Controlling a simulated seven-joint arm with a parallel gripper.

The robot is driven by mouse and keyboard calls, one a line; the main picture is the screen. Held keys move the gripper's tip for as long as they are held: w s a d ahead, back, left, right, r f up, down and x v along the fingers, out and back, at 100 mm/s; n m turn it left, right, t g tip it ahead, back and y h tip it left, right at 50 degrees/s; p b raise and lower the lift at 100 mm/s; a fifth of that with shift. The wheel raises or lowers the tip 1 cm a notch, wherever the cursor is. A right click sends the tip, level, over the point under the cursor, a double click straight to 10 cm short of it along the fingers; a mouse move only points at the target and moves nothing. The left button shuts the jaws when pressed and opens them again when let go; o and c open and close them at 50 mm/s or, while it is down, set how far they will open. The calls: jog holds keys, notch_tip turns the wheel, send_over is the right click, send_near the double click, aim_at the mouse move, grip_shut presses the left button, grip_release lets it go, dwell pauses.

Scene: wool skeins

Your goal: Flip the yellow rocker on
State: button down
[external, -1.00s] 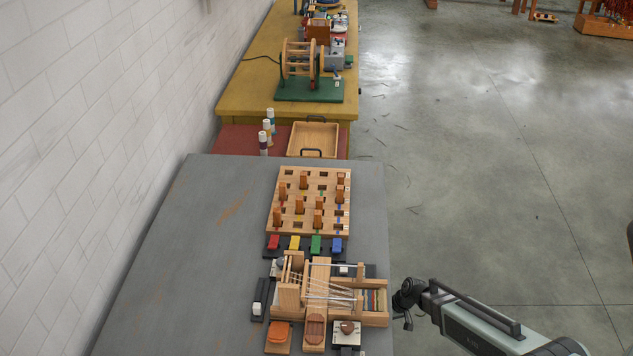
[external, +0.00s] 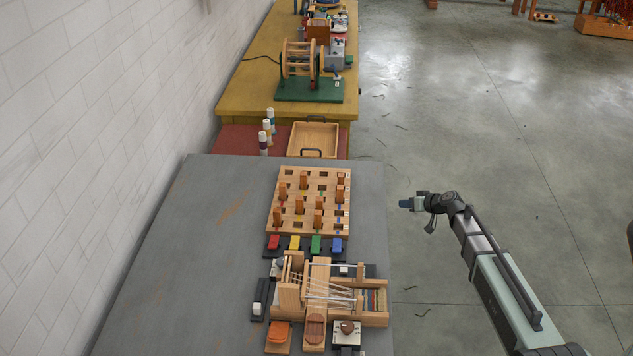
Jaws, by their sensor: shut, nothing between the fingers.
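The yellow rocker (external: 295,243) sits in a row of coloured rockers on a dark strip on the grey table. It lies between the red rocker (external: 274,243) and the green rocker (external: 316,244). Its tilt is too small to read. My gripper (external: 406,203) is off the right edge of the table, to the right of the rockers and the peg board. It is shut and empty, and touches nothing.
The blue rocker (external: 337,245) ends the row on the right. A wooden peg board (external: 288,228) with upright pegs stands behind the row. A wooden loom-like frame (external: 318,273) stands in front. The grey table's left side (external: 185,260) is clear.

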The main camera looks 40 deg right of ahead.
jog(key=w+a+r+n, duration=0.1)
jog(key=a, duration=0.1)
jog(key=w+a+r+n+y, duration=0.1)
jog(key=w+a+r, duration=0.1)
jog(key=w+a+r+n+y, duration=0.1)
jog(key=a+r, duration=0.1)
jog(key=shift+w+r+g, duration=0.2)
jog(key=shift+w+g, duration=0.2)
jog(key=w+a+r+n+g+y, duration=0.1)
jog(key=w+a+r+n+g, duration=0.15)
jog(key=a, duration=0.45)
jog(key=w+a+r+n+g+y, duration=0.1)
jog(key=a+r+n, duration=0.15)
jog(key=a, duration=0.45)
notch_tip(320, 180, up, 11)
jog(key=n+g+h, duration=0.2)
jog(key=n+g, duration=0.3)
jog(key=g, duration=0.1)
send_over(293, 247)
jog(key=d, duration=0.5)
jog(key=shift+s+a+f, duration=0.15)
jog(key=shift+s+f, duration=0.05)
jog(key=shift+s, duration=0.15)
jog(key=x, duration=1.2)
jog(key=shift+s+a+f, duration=0.25)
jog(key=shift+s+f, duration=0.1)
jog(key=shift+f, duration=0.05)
jog(key=shift+s+a+f, duration=0.1)
jog(key=shift+a+f, duration=0.05)
jog(key=shift+f, duration=0.35)
